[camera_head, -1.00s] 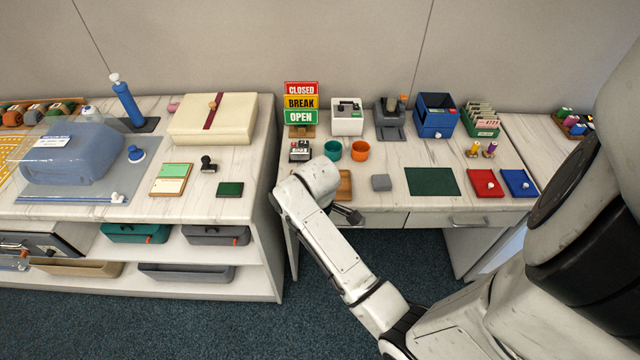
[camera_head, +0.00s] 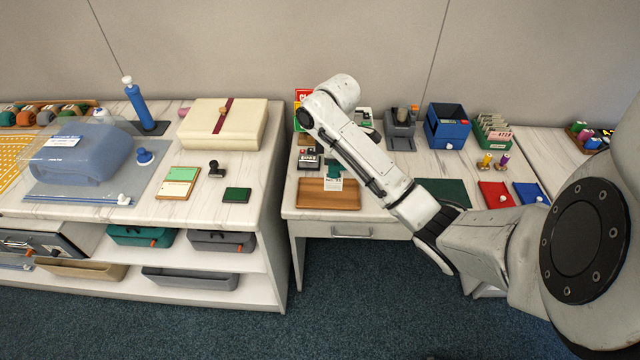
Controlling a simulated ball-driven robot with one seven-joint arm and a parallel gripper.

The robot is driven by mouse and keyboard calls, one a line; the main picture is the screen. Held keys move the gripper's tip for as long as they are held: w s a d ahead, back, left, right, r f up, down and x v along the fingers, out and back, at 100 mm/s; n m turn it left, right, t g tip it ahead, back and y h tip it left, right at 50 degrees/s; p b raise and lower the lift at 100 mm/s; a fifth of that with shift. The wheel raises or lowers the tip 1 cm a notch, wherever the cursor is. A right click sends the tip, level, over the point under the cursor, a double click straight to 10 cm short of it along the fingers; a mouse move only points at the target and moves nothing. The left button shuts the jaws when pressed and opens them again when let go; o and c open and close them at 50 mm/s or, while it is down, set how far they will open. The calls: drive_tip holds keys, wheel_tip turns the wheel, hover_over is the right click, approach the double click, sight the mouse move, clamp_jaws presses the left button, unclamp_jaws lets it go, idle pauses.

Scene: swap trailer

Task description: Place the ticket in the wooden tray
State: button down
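The wooden tray (camera_head: 313,198) lies at the front left of the desk, its right end close to my forearm. A small white ticket with dark print (camera_head: 334,185) shows at the tray's back part, with a teal piece just above it. I cannot tell whether the ticket rests in the tray or stands just behind it. My gripper (camera_head: 372,134) is mostly hidden behind my wrist and forearm, above the back part of the desk. Only a small dark part shows, and its fingers cannot be made out. No held thing is visible.
A small dark device with a number display (camera_head: 309,160) stands behind the tray. A grey device (camera_head: 400,128), a blue box (camera_head: 445,125) and a green card box (camera_head: 493,130) stand to the right. Left is a counter with a cream box (camera_head: 223,125). My arm hides the desk's middle.

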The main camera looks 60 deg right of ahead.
drive_tip(key=shift+w+d+f+b, duration=0.65)
drive_tip(key=shift+w+d+f, duration=0.4)
drive_tip(key=shift+f, duration=0.75)
drive_tip(key=shift+w+d+f+b, duration=0.75)
drive_tip(key=shift+w+f, duration=0.55)
drive_tip(key=shift+f, duration=0.55)
drive_tip(key=shift+w+d+f+b, duration=0.55)
drive_tip(key=shift+w+d+f, duration=0.55)
drive_tip(key=shift+f, duration=0.7)
drive_tip(key=shift+f, duration=0.1)
drive_tip(key=c, duration=1.4)
unclamp_jaws()
wheel_tip(320, 180, up, 12)
drive_tip(key=shift+r, duration=0.15)
